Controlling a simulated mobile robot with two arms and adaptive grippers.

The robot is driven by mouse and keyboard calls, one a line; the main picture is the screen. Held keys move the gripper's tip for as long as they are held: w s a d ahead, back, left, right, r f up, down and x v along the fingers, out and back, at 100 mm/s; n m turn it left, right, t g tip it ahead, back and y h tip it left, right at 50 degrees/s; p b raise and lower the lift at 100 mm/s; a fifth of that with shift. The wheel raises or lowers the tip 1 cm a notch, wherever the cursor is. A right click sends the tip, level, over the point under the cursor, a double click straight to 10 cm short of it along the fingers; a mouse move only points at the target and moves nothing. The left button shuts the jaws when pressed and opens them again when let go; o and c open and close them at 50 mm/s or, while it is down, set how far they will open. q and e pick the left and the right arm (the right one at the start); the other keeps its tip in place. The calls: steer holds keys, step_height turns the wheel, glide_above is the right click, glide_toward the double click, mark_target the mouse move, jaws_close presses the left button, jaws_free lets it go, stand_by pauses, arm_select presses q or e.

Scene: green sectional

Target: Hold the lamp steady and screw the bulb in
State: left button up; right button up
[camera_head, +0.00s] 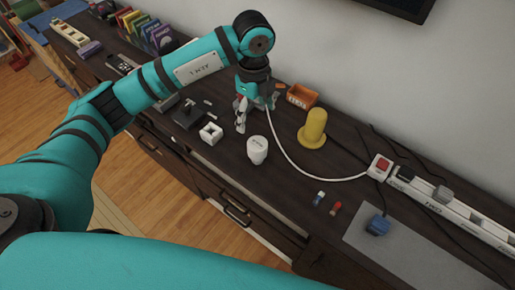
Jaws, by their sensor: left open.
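A white rounded object (257,150), which looks like the bulb, stands on the dark sideboard top. My left gripper (241,123) is open and points down just behind and left of it, apart from it. A white cord (286,155) runs from beside my left wrist to the power strip. I cannot clearly make out the lamp; my wrist hides the place where the cord begins. My right gripper is not in view.
A yellow flanged cylinder (315,127) and an orange bin (300,97) stand right of my wrist. A white block (211,133) sits to the left. A power strip (436,193) and a grey mat (409,250) are at right. The front middle of the sideboard (275,190) is clear.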

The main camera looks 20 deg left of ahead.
mark_target(257, 143)
arm_select(q)
step_height(257, 143, down, 10)
steer(key=shift+r+p, duration=0.1)
steer(key=shift+p, duration=0.65)
steer(key=f, duration=0.2)
steer(key=d+f+p, duration=0.1)
steer(key=f, duration=0.1)
steer(key=shift+f, duration=0.25)
steer(key=shift+a+f, duration=0.1)
steer(key=shift+f, duration=0.25)
steer(key=c, duration=1.2)
